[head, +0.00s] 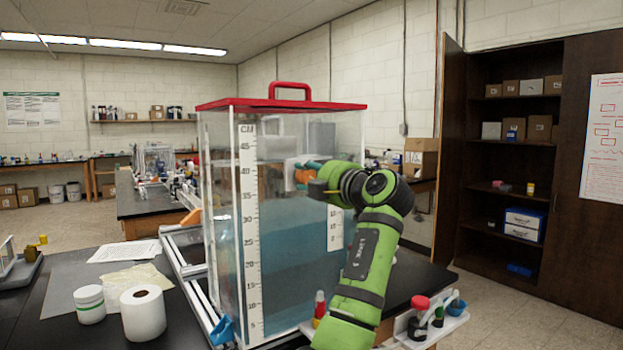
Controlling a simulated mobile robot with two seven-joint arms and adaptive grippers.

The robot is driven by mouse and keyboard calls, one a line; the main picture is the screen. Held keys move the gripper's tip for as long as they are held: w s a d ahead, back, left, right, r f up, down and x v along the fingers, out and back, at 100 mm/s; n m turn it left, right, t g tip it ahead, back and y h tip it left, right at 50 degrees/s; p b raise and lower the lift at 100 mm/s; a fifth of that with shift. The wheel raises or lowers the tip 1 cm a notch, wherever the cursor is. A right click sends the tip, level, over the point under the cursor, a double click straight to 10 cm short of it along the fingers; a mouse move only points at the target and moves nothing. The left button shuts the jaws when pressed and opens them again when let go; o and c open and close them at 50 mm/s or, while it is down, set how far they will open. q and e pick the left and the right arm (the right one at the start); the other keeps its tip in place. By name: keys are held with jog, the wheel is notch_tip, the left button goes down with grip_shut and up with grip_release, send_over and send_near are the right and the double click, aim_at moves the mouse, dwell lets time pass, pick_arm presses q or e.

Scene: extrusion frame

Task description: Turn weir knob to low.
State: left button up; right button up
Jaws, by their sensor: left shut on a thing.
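The clear tank (290,284) with a red lid and handle stands on the dark bench, partly filled with blue water. A centimetre scale (249,220) runs up its front corner. A pale block (291,172) sits at the tank's upper right face, with an orange part, seemingly the weir knob (303,176), in front of it. My left gripper (309,174), on the green arm, is shut on this orange part at that face. The fingers and wrist hide most of the knob, and I cannot read its setting. My right gripper is not in view.
A white tissue roll (143,312) and a lidded jar (90,304) stand on the bench at left, near papers (128,251). Metal extrusion rails (180,262) run beside the tank. A small rack (432,328) with coloured-top items is beside my arm at lower right.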

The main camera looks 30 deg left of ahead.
pick_arm(q)
jog(key=shift+s+a+r+n, duration=0.1)
jog(key=shift+s+n, duration=0.05)
jog(key=shift+n, duration=2.35)
jog(key=shift+f, duration=0.25)
jog(key=o, duration=1.1)
jog(key=shift+o, duration=0.2)
jog(key=shift+s, duration=0.15)
jog(key=shift+d, duration=0.45)
jog(key=v, duration=1.1)
jog(key=shift+s, duration=0.15)
jog(key=shift+r, duration=0.1)
